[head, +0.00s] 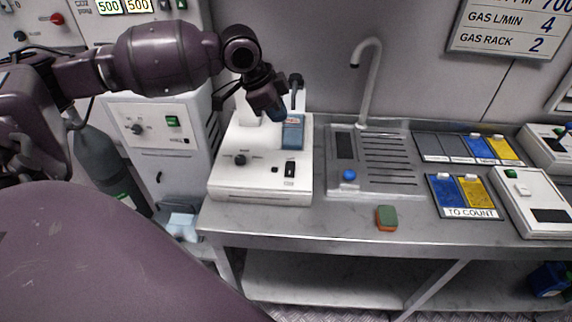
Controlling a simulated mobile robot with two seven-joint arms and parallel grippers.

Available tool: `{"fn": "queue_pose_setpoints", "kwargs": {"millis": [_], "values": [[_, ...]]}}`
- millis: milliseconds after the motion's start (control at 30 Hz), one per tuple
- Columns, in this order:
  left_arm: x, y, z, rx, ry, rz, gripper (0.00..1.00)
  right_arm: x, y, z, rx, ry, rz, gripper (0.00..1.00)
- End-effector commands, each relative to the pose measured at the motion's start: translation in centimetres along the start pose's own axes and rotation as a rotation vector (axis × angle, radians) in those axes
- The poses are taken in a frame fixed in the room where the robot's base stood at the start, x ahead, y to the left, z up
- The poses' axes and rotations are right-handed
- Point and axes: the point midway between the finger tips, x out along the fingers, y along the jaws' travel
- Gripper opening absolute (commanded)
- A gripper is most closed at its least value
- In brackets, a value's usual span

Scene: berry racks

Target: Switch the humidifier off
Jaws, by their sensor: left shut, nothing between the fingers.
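No label that I can read says humidifier. A white bench unit (262,180) stands at the left end of the steel bench, with a black knob (240,160), a dark rocker switch (290,169) on its sloped front and a blue block (293,132) at its back right. My left gripper (278,116) is shut and empty, pointing down over the back of this unit, beside the blue block. I cannot tell whether it touches. A white cabinet (165,155) behind on the left has a knob and a lit green switch (173,121). My right gripper is out of view.
Right of the unit are a sink tray (395,187) with a tall tap (368,80), a green and orange sponge (387,217), blue and yellow card trays (465,213) and another white device (533,212). A grey gas cylinder (100,155) stands at the left.

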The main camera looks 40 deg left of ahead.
Motion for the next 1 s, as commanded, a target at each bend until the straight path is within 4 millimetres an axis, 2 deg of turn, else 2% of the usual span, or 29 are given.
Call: {"fn": "queue_pose_setpoints", "kwargs": {"millis": [100, 200, 667, 867, 1000], "values": [[0.0, 1.8, 0.8, 0.003, -0.051, 0.105, 0.00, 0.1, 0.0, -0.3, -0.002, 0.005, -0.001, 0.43], [-0.1, 2.6, 1.4, 0.014, -0.084, 0.155, 0.00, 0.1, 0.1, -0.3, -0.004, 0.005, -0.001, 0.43], [-0.1, 2.7, 1.7, 0.038, -0.102, 0.162, 0.00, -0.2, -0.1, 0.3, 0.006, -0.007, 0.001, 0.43], [1.5, 2.9, 1.9, 0.037, -0.101, 0.164, 0.00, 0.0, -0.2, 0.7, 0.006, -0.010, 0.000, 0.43], [3.8, 3.3, 2.1, 0.037, -0.102, 0.166, 0.00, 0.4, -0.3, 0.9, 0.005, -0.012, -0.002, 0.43]]}}
